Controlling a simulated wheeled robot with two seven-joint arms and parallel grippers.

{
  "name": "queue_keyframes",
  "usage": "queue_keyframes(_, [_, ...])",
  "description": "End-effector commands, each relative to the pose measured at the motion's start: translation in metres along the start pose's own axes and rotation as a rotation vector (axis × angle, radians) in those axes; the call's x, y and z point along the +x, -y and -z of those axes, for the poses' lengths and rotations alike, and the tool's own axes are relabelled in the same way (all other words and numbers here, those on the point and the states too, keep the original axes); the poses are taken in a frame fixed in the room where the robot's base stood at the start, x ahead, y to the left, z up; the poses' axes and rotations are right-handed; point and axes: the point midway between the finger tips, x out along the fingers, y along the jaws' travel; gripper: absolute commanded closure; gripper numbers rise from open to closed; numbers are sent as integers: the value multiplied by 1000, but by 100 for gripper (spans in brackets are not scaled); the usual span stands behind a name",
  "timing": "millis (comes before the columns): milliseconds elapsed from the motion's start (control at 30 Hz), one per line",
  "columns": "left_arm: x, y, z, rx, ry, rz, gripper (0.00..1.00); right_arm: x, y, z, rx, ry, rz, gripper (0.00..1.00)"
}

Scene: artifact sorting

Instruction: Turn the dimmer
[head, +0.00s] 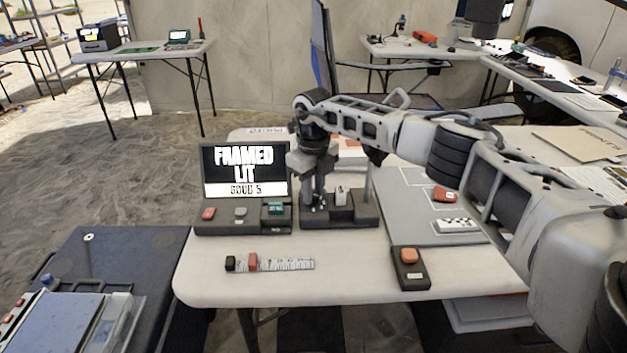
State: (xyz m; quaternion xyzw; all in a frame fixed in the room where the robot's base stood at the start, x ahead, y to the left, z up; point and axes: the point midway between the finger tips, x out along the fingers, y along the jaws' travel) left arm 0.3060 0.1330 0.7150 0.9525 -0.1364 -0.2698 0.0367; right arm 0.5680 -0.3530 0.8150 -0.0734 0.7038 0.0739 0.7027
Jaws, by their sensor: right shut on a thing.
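My right gripper (318,203) points down from the right arm onto the left part of a dark base unit (340,222) on the white table. It is shut on a small part there, which looks like the dimmer knob; the fingers hide most of it. A small pale block-like piece (341,194) stands on the same unit, just right of the fingers. To the left, a screen (244,168) reads "FRAMED LIT" with "GOOD 5" below. My left gripper is not in view.
A panel with red, grey and green buttons (242,216) sits below the screen. A ruler-like strip (285,264) with a red slider lies in front. A dark box with an orange button (409,268) and a grey mat (420,205) with small items are to the right.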

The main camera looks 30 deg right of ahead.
Motion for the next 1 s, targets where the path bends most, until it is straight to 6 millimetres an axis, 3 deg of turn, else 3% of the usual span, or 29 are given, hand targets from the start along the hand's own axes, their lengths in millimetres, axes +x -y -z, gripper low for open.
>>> queue_keyframes(400, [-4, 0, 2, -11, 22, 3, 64, -2, 0, -1, 179, 5, 0, 98])
queue_keyframes(900, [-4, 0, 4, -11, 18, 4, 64, -2, 0, -2, 199, 7, 0, 98])
queue_keyframes(933, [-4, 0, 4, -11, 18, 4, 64, -2, 0, -2, 199, 7, 0, 73])
queue_keyframes(1000, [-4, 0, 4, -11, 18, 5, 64, -2, 0, -2, 199, 6, 0, 53])
